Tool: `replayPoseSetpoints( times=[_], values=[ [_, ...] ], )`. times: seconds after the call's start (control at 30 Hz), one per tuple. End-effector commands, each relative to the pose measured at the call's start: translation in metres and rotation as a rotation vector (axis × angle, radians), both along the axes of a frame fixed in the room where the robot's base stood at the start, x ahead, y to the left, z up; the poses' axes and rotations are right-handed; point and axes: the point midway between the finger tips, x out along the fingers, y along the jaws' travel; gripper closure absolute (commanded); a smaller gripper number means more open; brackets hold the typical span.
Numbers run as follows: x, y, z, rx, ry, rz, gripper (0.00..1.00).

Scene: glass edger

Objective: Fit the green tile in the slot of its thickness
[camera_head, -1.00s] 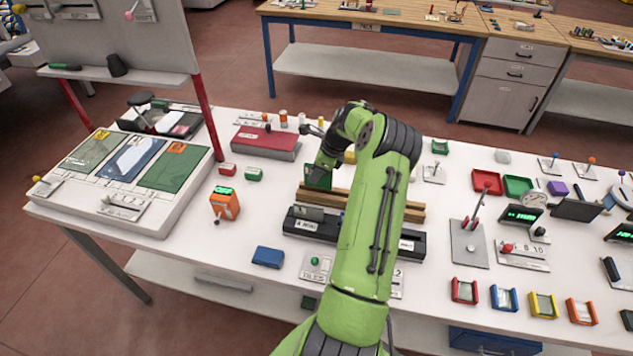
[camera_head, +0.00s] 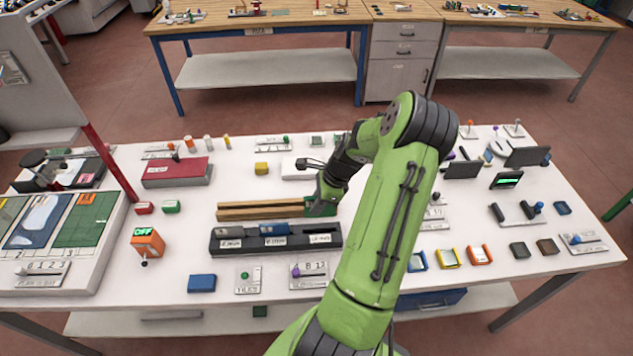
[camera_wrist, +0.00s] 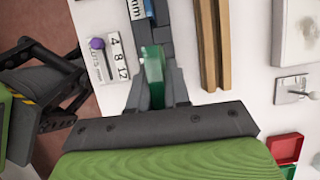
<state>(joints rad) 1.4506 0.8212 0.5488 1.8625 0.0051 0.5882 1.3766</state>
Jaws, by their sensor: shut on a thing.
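The green tile (camera_wrist: 154,68) is held between the fingers of my gripper (camera_wrist: 157,90) in the wrist view. It is seen nearly edge-on, over the right part of the dark slot block; I cannot tell whether it touches it. In the head view my gripper (camera_head: 324,204) is by the right end of the wooden rails, with the green tile (camera_head: 312,205) partly hidden. The dark slot block (camera_head: 228,252) stands in front of the rails with labels on its face. Blue or grey-blue pieces sit in its left and middle parts.
Two wooden rails (camera_head: 250,209) lie behind the block. A number plate with a purple knob (camera_head: 309,276) and a plate with a green knob (camera_head: 247,283) lie in front, beside a blue box (camera_head: 202,283). Yellow and orange holders stand to the right.

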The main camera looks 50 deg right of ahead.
Motion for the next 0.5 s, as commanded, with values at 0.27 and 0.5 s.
replayPoseSetpoints(
  times=[0.27, 0.5],
  values=[
    [-0.0021, 0.0049, -0.0006, 0.001, -0.004, 0.011, 1.0],
    [-0.0017, 0.0046, -0.0073, 0.001, -0.003, 0.01, 1.0]
  ],
)
